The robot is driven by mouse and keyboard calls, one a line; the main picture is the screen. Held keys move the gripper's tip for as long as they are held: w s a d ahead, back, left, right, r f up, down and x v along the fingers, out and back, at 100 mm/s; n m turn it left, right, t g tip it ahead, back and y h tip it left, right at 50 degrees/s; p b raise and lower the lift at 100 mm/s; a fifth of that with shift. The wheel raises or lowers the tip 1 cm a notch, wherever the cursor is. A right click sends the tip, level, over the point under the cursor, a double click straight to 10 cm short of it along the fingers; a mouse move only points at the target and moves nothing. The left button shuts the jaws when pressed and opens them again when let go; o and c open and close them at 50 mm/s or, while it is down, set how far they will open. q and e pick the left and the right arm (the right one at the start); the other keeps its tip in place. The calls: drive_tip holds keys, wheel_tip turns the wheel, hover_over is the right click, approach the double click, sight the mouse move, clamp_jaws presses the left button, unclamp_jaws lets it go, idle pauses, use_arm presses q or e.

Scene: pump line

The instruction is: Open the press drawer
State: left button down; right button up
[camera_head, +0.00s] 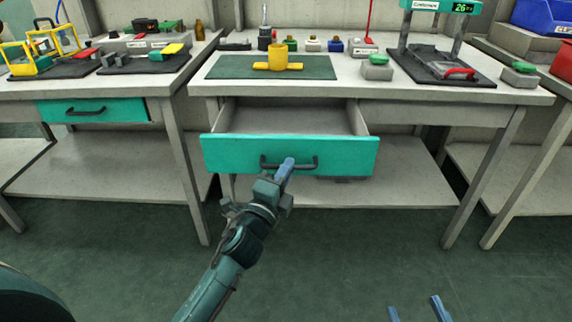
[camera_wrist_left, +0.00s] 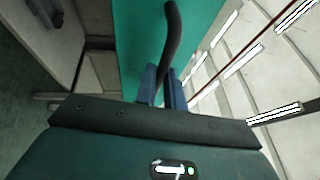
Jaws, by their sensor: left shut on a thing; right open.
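The press drawer (camera_head: 345,153) has a teal front and is pulled out from under the middle bench (camera_head: 430,93). Its grey inside shows and looks empty from here. A dark bar handle (camera_head: 305,164) runs across its front. My left gripper (camera_head: 287,166) is shut on this handle, near its middle. In the left wrist view the blue fingers (camera_wrist_left: 163,88) close around the dark handle (camera_wrist_left: 171,40) against the teal front (camera_wrist_left: 137,38). My right gripper (camera_head: 417,310) is open and empty at the bottom edge of the head view, far from the drawer.
A yellow part (camera_head: 278,58) stands on a green mat (camera_head: 225,67) on the bench. The left bench has a closed teal drawer (camera_head: 92,110). The floor before the benches is clear.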

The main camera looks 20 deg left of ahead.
use_arm(q)
drive_tip(key=shift+s, duration=0.15)
use_arm(e)
drive_tip(key=shift+r, duration=0.1)
use_arm(q)
drive_tip(key=c, duration=1.6)
unclamp_jaws()
drive_tip(key=shift+o, duration=0.5)
use_arm(e)
drive_tip(key=shift+s, duration=0.1)
drive_tip(key=shift+f, duration=0.2)
use_arm(q)
drive_tip(key=b+v, duration=0.2)
drive_tip(key=v, duration=1.1)
use_arm(e)
drive_tip(key=shift+s+a+n+t+y, duration=0.15)
drive_tip(key=shift+a+n+t+y, duration=0.15)
drive_tip(key=shift+a+y, duration=0.15)
